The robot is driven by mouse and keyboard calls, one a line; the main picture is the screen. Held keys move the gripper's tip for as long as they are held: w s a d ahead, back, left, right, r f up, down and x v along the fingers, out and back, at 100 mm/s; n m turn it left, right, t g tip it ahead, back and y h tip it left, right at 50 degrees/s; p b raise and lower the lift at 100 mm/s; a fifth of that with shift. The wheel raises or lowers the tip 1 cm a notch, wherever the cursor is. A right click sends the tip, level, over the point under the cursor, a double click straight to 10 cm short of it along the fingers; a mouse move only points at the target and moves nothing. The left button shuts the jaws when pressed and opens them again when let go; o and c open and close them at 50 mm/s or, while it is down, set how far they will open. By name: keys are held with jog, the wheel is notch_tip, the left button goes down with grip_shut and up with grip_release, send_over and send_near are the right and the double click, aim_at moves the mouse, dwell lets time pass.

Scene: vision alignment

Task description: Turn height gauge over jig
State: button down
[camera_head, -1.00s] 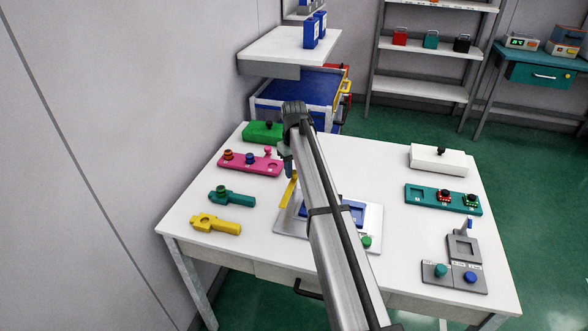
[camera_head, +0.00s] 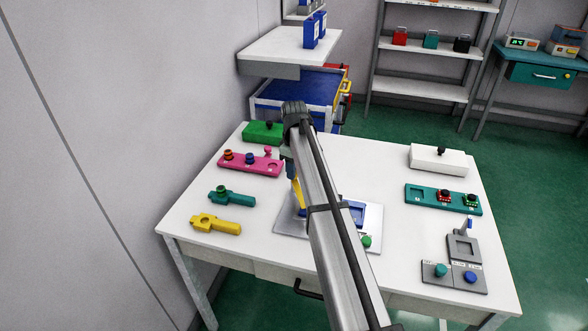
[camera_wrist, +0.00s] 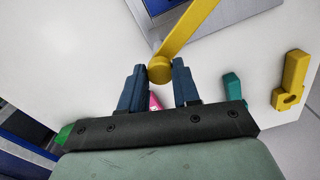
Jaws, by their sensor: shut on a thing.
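My gripper (camera_wrist: 158,88) is shut on a yellow bar with a round end (camera_wrist: 190,30), apparently the height gauge. The round end sits at the fingertips, and the bar slants up and right in the wrist view. In the head view the yellow bar (camera_head: 298,194) hangs below my gripper, at the left part of the jig, a grey plate (camera_head: 289,228) with a blue frame (camera_head: 357,211). My arm hides much of the jig. I cannot tell whether the bar touches it.
At the left of the table lie a yellow ring-ended piece (camera_head: 228,227), a teal piece (camera_head: 238,200), a pink knobbed block (camera_head: 240,163) and a green block (camera_head: 262,133). At the right are a white box (camera_head: 436,160), a teal block (camera_head: 425,196) and a grey button stand (camera_head: 463,247).

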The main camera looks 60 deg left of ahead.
jog(key=n, duration=0.5)
jog(key=shift+n, duration=0.4)
dwell(0.4)
jog(key=c, duration=0.8)
grip_release()
jog(key=shift+r, duration=0.1)
notch_tip(320, 180, up, 14)
jog(key=shift+f, duration=0.2)
